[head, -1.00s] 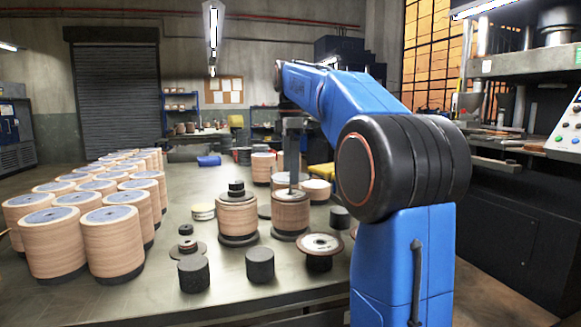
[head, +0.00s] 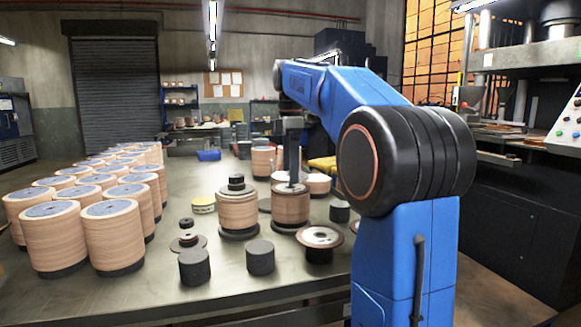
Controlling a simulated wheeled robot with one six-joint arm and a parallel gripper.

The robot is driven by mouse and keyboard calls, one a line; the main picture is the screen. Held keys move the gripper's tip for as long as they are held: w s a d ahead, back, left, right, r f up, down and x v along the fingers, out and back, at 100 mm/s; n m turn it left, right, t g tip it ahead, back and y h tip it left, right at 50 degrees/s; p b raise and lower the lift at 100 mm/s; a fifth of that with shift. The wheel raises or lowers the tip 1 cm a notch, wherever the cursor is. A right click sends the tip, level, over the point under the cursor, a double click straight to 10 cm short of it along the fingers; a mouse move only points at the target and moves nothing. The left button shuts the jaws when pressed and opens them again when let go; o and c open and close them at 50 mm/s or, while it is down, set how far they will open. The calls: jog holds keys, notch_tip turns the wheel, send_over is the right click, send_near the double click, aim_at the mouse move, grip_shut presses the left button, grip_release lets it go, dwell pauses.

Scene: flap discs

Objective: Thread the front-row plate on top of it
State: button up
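My gripper (head: 291,185) points straight down at the top of this stack. Its fingertips are small and dark here, so I cannot tell whether they are open or shut, or touching the stack. Another tan stack (head: 238,212), topped with black pieces (head: 236,185), stands just to the left. The pictures do not settle which stack the task means by "it".
Several tan stacks with blue-grey tops (head: 112,240) fill the table's left side. Black cylinders (head: 194,267) (head: 260,257) stand near the front edge. A small dark stepped piece (head: 187,236) and a yellowish disc pile (head: 203,205) lie left of centre.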

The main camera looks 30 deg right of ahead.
jog(key=shift+f, duration=0.15)
jog(key=shift+f, duration=1.35)
jog(key=o, duration=1)
notch_tip(320, 180, up, 12)
